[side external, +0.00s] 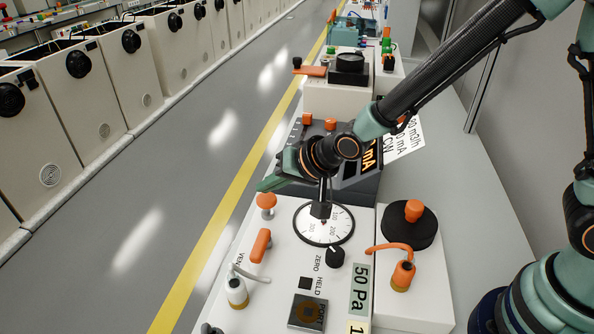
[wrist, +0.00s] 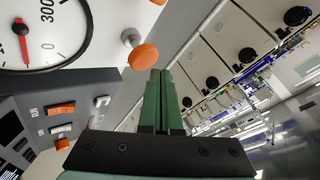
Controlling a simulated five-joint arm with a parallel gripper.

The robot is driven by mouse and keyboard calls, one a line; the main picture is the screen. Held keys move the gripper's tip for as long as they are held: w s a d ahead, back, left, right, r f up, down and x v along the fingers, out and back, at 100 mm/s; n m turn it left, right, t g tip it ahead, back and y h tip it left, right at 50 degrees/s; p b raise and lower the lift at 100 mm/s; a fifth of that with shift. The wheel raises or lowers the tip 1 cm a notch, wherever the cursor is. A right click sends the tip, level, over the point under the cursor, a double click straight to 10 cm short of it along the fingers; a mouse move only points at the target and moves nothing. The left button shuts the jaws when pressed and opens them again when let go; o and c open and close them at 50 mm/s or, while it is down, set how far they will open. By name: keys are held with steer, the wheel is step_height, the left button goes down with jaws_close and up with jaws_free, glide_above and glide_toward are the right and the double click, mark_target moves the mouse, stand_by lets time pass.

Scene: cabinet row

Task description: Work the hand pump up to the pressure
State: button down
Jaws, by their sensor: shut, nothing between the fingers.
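My gripper (side external: 268,184) is shut and empty, its green fingers above the left edge of the white gauge panel. In the wrist view its fingertips (wrist: 160,74) are pressed together, close beside an orange knob on a short metal stem (wrist: 144,57). That knob also shows below my fingers in the side view (side external: 266,200); contact cannot be told. The round dial (side external: 318,228) is partly covered by my wrist. In the wrist view the dial (wrist: 62,30) has a red needle pointing down the picture, near the 0. A sign reads 50 Pa (side external: 361,289).
An orange lever (side external: 261,246), a black ZERO knob (side external: 335,257) and a square port (side external: 307,313) are on the panel. A black disc with an orange knob (side external: 413,211) and an orange hose (side external: 390,248) are to its right. A dark panel with orange switches (wrist: 62,108) adjoins behind.

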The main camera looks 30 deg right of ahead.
mark_target(265, 198)
steer(key=shift+f, duration=0.1)
stand_by(0.5)
steer(key=shift+d+f, duration=0.15)
steer(key=shift+f, duration=0.2)
steer(key=shift+f, duration=1.1)
stand_by(1.4)
steer(key=shift+r, duration=1.5)
steer(key=shift+r, duration=0.15)
steer(key=shift+r, duration=2.35)
